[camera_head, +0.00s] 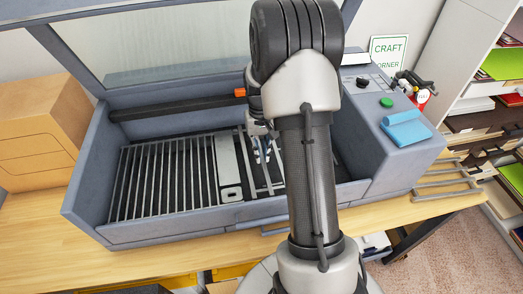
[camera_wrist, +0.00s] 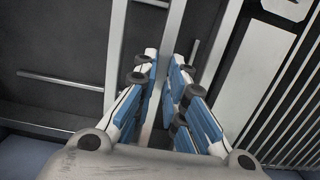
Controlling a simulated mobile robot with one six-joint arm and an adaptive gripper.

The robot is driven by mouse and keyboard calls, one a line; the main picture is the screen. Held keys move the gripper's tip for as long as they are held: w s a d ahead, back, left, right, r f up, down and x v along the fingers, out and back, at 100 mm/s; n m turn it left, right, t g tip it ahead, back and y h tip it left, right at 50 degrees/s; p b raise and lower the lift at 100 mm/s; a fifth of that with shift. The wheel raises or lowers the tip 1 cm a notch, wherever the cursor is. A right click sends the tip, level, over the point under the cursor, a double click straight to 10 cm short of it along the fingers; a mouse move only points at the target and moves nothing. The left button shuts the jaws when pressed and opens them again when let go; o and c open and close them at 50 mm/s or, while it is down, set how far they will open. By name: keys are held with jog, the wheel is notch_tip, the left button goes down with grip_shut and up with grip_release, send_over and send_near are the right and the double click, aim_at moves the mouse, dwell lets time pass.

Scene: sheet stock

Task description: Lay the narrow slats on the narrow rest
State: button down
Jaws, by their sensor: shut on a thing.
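My gripper (camera_head: 262,150) is down inside the grey-blue machine bed, right of its middle. Its blue-padded fingers (camera_wrist: 168,88) are closed on a narrow pale slat (camera_wrist: 174,28), which runs lengthwise between them. Another pale slat (camera_wrist: 115,52) lies to the left in the wrist view, apart from the fingers, and one more bar (camera_wrist: 218,42) lies to the right. Several narrow slats (camera_head: 163,178) stand in a row in the bed's left part. A rack with several pale bars (camera_head: 446,185) lies on the table right of the machine; I cannot tell whether it is the narrow rest.
The machine's front wall (camera_head: 180,226) and raised lid (camera_head: 190,45) bound the bed. A wide pale plate (camera_head: 229,165) lies left of my gripper. A blue folded cloth (camera_head: 406,128) lies on the machine's right housing. A cardboard box (camera_head: 38,130) stands at left.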

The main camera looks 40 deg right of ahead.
jog(key=shift+f+b, duration=0.35)
jog(key=shift+f, duration=0.5)
dwell(1.3)
jog(key=c, duration=1.6)
grip_release()
jog(key=shift+o, duration=0.2)
jog(key=shift+r, duration=0.15)
jog(key=shift+w+d+r+p, duration=0.1)
jog(key=shift+w+r+p, duration=0.1)
jog(key=shift+r+p, duration=1.55)
jog(key=shift+w+d+r+p, duration=0.1)
jog(key=shift+w+r+p, duration=0.1)
jog(key=shift+r+p, duration=1.5)
jog(key=shift+r+b, duration=0.4)
